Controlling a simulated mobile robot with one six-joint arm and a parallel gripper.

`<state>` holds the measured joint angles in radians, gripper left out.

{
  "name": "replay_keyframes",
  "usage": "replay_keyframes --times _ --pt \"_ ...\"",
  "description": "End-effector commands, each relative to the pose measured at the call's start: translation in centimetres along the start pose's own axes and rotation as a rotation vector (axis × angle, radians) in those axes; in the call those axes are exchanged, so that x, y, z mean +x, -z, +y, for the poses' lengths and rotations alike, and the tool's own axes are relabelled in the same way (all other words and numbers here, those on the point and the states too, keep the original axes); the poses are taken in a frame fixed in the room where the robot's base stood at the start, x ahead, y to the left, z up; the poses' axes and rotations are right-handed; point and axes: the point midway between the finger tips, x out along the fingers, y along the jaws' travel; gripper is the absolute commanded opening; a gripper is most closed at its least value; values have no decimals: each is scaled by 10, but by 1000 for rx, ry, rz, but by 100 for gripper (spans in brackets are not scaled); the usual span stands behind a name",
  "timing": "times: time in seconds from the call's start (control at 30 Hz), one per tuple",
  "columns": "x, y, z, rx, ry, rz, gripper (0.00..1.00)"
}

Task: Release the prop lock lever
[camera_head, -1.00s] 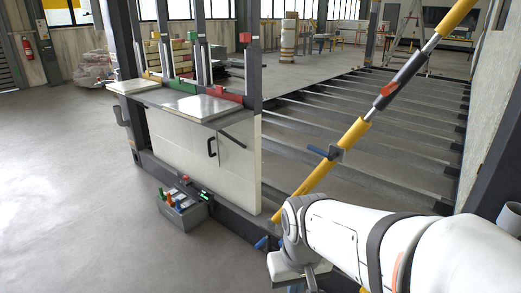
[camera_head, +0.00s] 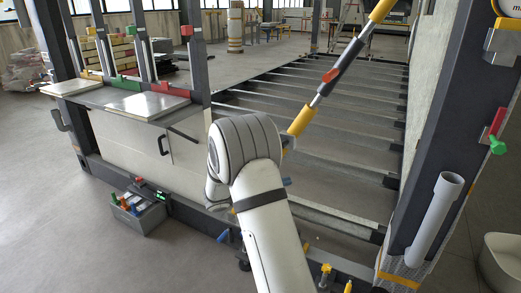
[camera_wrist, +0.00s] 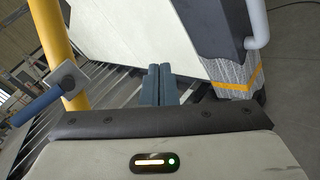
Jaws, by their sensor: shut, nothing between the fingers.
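The prop is a slanted yellow pole (camera_head: 302,121) with a grey middle sleeve (camera_head: 340,68) and a red piece (camera_head: 331,76) on the sleeve. Its lower part is behind my arm in the head view. In the wrist view the yellow prop (camera_wrist: 57,42) stands at the left. A blue lever handle (camera_wrist: 38,105) sticks out left from a grey plate on it. My gripper (camera_wrist: 159,84) is shut and empty, its dark blue-grey fingers together, to the right of the lever and apart from it. My arm hides the gripper in the head view.
A cream-panelled cabinet (camera_head: 130,150) stands left of my arm, with a grey toolbox (camera_head: 140,213) on the floor before it. Open floor beams (camera_head: 310,95) lie behind. A dark post (camera_head: 440,130) with a grey pipe (camera_head: 434,215) stands at the right.

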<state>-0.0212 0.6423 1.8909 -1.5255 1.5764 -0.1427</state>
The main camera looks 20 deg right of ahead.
Motion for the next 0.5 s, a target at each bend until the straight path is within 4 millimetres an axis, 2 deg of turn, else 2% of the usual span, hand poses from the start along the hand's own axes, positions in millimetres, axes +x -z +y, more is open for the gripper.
replay_keyframes --times 0.03,0.2,0.4,0.5 --pt "-1 20 17 -40 -89 -55 0" --pt "-20 75 65 -111 -392 -224 0" --pt "-51 125 87 -131 -641 -342 0" --pt "-60 137 90 -127 -704 -370 0"
